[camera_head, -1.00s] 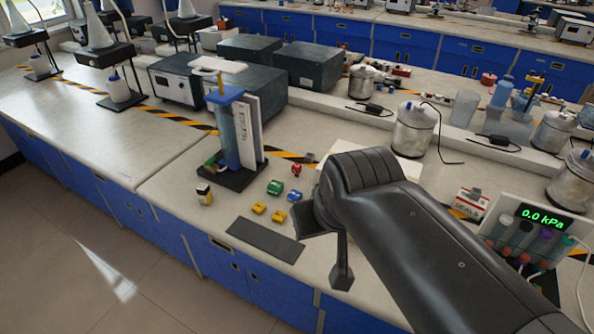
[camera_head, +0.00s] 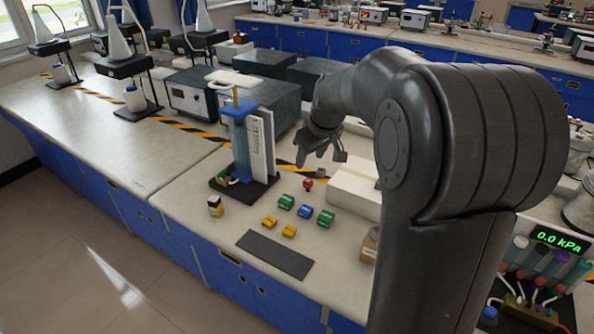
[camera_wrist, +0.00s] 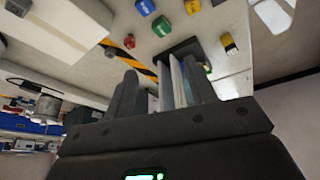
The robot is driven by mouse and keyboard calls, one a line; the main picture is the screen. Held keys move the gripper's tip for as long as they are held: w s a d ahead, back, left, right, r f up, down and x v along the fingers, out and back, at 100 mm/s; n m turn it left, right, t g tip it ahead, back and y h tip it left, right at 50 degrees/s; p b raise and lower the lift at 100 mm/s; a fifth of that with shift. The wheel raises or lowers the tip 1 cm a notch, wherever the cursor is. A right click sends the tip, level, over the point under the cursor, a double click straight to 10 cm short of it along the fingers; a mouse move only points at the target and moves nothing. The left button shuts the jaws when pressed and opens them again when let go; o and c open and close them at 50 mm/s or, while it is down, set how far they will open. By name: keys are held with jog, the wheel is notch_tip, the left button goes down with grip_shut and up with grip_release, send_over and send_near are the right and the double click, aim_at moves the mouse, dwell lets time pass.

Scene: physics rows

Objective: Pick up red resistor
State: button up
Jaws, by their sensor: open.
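The small red resistor (camera_head: 308,185) lies on the bench top, right of the blue column stand and behind the green and blue parts. It also shows in the wrist view (camera_wrist: 129,41), beyond my fingers. My gripper (camera_head: 321,157) is open and empty, raised above the bench beyond the resistor in the head view. In the wrist view its two fingers (camera_wrist: 163,94) stand apart with nothing held between them.
Two green blocks (camera_head: 286,202) (camera_head: 326,218), a blue block (camera_head: 305,211) and two yellow blocks (camera_head: 269,222) (camera_head: 289,231) lie near the resistor. The column stand (camera_head: 240,145) rises close by. A dark mat (camera_head: 275,254) lies at the front edge. A white box (camera_head: 354,190) stands right.

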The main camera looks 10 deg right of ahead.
jog(key=w+d+f+n, duration=0.1)
jog(key=w+d+f, duration=0.3)
jog(key=w+f, duration=0.35)
jog(key=n+y, duration=0.1)
send_near(308, 180)
jog(key=x, duration=0.5)
jog(key=shift+s+d+f, duration=0.2)
jog(key=shift+s+d, duration=0.15)
jog(key=shift+s, duration=0.05)
jog(key=x, duration=0.5)
jog(key=shift+w+a, duration=0.3)
jog(key=shift+a, duration=0.05)
jog(key=shift+y, duration=0.3)
jog(key=shift+c, duration=0.5)
jog(key=c, duration=1)
jog(key=shift+o, duration=0.2)
jog(key=shift+r, duration=0.2)
